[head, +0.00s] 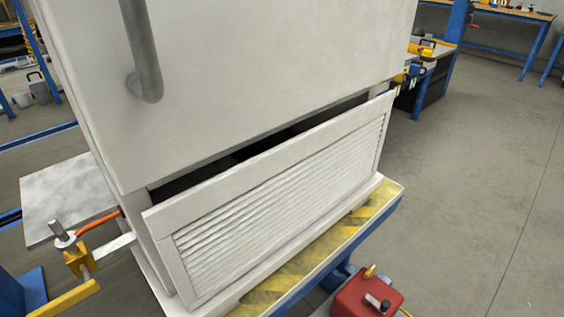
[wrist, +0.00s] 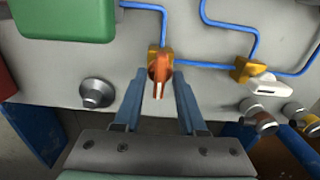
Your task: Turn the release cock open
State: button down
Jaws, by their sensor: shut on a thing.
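In the wrist view, a cock with an orange lever (wrist: 160,73) sits on a brass body (wrist: 154,54) on a pale panel (wrist: 60,68). The lever points down the picture, towards my gripper. My gripper (wrist: 159,88) has its two blue-grey fingers on either side of the lever and is shut on it. The exact contact at the fingertips is hard to see. A second brass cock with a white lever (wrist: 264,86) stands to the right. My gripper cannot be made out in the head view.
Blue pipes (wrist: 205,66) join the fittings. A grey knob (wrist: 97,93) and a green box (wrist: 68,18) are to the left. In the head view, a white cabinet (head: 250,60) with a tilted louvred panel (head: 280,190) fills the middle; a red can (head: 366,296) stands low right.

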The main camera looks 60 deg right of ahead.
jog(key=c, duration=0.8)
grip_release()
jog(key=shift+c, duration=0.2)
notch_tip(320, 180, up, 13)
jog(key=p, duration=0.7)
